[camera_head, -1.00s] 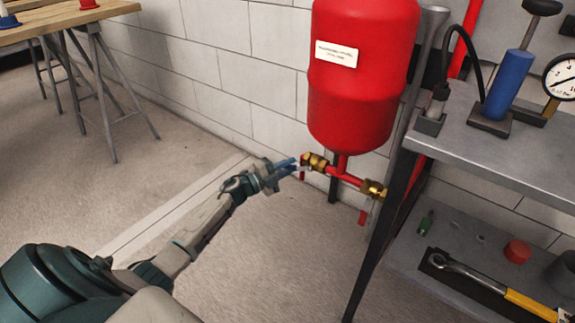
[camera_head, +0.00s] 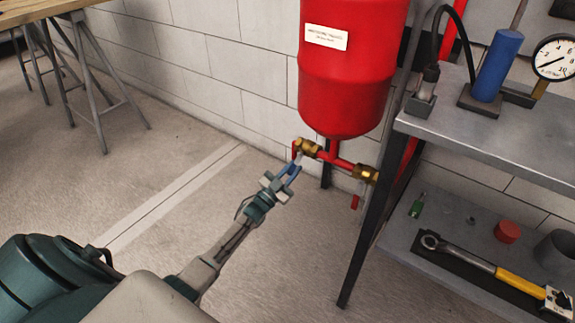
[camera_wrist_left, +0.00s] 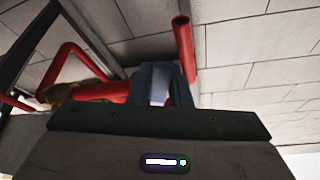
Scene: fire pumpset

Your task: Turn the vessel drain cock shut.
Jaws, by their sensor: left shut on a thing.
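The vessel drain cock (camera_head: 308,147) is a brass valve at the left end of the red pipe under the red vessel (camera_head: 345,85). My left gripper (camera_head: 294,167) is just below and left of its brass body, with blue fingers pointing up at it. The fingers are shut on the cock's pale lever (camera_head: 299,158), which is mostly hidden by them. In the left wrist view the pale lever (camera_wrist_left: 160,88) shows between the fingers, with a red outlet pipe (camera_wrist_left: 183,45) beside them. My right gripper is not in view.
A lower shelf holds a wrench (camera_head: 480,268). The floor to the left is clear, with a wooden trestle table (camera_head: 50,12) beyond.

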